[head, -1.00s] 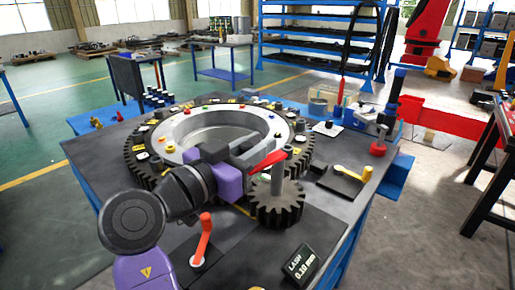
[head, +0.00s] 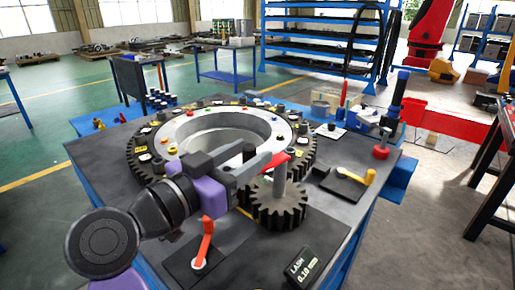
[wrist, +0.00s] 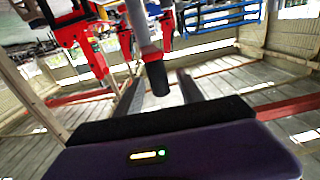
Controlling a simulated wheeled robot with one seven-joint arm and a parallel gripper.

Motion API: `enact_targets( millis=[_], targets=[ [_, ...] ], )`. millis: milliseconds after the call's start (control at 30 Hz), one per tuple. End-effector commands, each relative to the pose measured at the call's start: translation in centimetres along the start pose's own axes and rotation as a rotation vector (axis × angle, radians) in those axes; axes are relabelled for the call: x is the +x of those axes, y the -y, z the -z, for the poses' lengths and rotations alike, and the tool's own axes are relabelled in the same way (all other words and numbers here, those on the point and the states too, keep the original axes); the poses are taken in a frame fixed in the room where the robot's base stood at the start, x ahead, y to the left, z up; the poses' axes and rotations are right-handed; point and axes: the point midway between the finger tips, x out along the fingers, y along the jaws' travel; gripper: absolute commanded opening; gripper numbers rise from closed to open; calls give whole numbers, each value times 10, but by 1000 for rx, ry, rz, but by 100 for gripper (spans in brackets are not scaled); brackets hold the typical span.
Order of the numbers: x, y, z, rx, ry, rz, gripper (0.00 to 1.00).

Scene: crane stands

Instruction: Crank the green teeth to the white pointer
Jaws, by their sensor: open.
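The large dark gear (head: 310,153) lies flat on the table, with a pale ring (head: 276,130) and coloured markers on top. The small dark pinion (head: 279,212) stands at its front right, with a grey post and a red crank arm (head: 280,164). My gripper (head: 268,161) is open beside the crank arm. In the wrist view a dark-tipped crank grip (wrist: 155,75) appears between the open fingers (wrist: 160,84); I cannot tell whether they touch it. The green teeth and white pointer are too small to pick out; my arm hides part of the gear's near side.
An orange lever (head: 205,243) stands front left of the pinion. The LASH display (head: 303,267) reads 0.10 mm at the front. A yellow lever (head: 369,177) lies on a dark plate at right.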

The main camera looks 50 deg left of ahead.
Motion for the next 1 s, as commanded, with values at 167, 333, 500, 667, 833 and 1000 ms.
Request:
enact_targets(
  millis=[167, 333, 500, 667, 833, 1000],
  targets=[
    [-28, 1, -1, 1, 0, 3, 45],
    [-40, 0, -1, 0, 1, 1, 45],
    [-41, 0, -1, 0, 1, 0, 45],
    [-41, 0, -1, 0, 1, 0, 45],
    [-41, 0, -1, 0, 1, 0, 45],
    [-41, 0, -1, 0, 1, 0, 45]
  ],
)
